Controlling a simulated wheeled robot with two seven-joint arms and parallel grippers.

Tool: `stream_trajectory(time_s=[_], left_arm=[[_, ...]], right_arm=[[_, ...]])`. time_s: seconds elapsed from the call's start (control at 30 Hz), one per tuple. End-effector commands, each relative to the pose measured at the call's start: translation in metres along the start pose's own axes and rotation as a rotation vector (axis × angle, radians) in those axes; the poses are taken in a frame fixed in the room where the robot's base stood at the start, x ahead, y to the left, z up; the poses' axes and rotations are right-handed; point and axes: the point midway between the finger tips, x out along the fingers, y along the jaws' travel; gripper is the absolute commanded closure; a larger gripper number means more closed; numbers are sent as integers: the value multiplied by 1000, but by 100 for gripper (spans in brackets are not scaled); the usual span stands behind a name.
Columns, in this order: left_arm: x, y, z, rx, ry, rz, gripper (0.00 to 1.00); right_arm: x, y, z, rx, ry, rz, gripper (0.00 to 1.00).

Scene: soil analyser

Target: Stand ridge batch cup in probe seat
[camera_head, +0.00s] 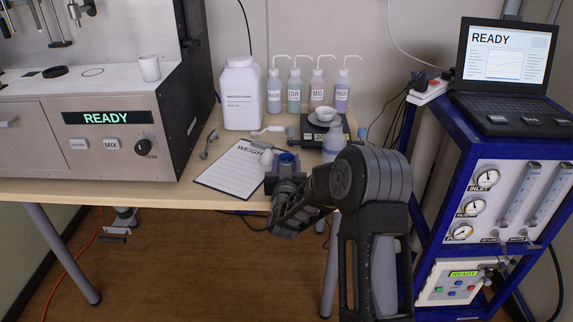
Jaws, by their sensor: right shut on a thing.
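My right gripper (286,172) is at the front edge of the table, reached from the lower right by my dark arm. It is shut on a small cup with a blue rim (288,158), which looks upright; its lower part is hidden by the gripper. I cannot read a label on it, so I cannot tell if it is the ridge batch cup. A black ring (55,72) and a thin dark ring (92,72) lie there too; I cannot tell which is the probe seat. My left gripper is not seen.
A clipboard (232,172) marked WEIGH lies left of the gripper. Behind stand a white jug (241,95), several wash bottles (295,90) and a scale (312,131) with a white dish. A blue-framed cart (430,165) with a laptop (505,55) stands at right.

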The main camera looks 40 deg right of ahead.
Motion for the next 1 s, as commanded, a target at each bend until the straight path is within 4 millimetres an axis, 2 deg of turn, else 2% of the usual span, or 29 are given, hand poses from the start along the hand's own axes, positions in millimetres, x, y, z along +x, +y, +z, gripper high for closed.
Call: stream_trajectory(time_s=[0.07,0.27,0.3,0.53,0.83,1.0], left_arm=[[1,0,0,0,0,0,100],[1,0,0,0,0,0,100],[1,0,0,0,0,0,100],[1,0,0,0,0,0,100],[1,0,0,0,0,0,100],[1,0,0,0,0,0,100]], right_arm=[[0,0,6,0,0,0,100],[0,0,6,0,1,0,100],[0,0,6,0,0,0,53],[0,0,6,0,1,0,34],[-1,0,6,0,1,0,34],[-14,-1,6,0,0,-2,34]])
